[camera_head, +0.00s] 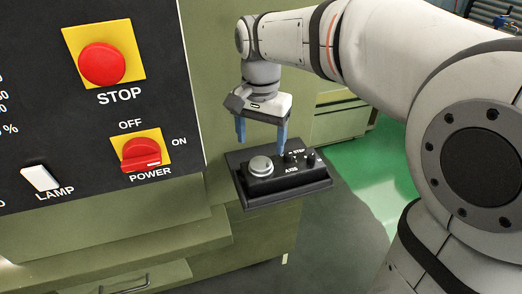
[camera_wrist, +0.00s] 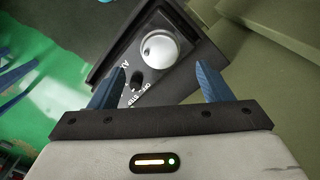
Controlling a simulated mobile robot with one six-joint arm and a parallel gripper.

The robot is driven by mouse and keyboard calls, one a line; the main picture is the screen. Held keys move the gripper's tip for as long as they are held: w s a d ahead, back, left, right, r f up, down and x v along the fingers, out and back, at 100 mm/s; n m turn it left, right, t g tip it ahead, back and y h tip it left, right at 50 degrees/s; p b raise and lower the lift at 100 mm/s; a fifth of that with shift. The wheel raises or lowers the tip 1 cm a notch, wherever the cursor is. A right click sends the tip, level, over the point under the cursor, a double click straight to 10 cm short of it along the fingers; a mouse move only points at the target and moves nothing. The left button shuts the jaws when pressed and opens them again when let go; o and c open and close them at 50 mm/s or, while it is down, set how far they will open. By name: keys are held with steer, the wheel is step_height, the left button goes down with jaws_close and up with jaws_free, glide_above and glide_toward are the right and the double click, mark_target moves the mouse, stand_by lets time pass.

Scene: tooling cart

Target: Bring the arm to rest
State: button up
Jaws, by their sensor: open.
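My gripper (camera_head: 261,142) hangs at the end of my arm, over the small black control box in the head view. Its two blue fingers point down and stand apart with nothing between them. In the wrist view my gripper (camera_wrist: 157,84) shows the same open fingers, with the box beyond them. The control box (camera_head: 288,181) carries a silver knob (camera_head: 261,166) and small black knobs, with lettering that includes "AXIS". It also shows in the wrist view (camera_wrist: 187,62). I cannot tell whether a fingertip touches the box.
A black panel (camera_head: 60,130) on the green machine holds a red STOP button (camera_head: 102,64), a red POWER knob (camera_head: 141,153) and a white LAMP switch (camera_head: 40,178). A drawer handle (camera_head: 124,285) is below. Green floor (camera_head: 360,160) lies open behind the box.

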steer(key=shift+r, duration=0.75)
steer(key=shift+s+d+f, duration=0.1)
steer(key=shift+s+d, duration=0.05)
steer(key=shift+d, duration=0.1)
steer(key=s+d+f+n+t, duration=0.1)
steer(key=s+d+f+n, duration=0.1)
steer(key=s+d+f, duration=0.2)
steer(key=s+d+f+n+t, duration=0.2)
steer(key=s+d+f, duration=0.3)
steer(key=s+d, duration=0.3)
steer(key=shift+s+d+n, duration=0.35)
steer(key=shift+s+n, duration=0.2)
steer(key=shift+n, duration=0.15)
steer(key=shift+c, duration=0.3)
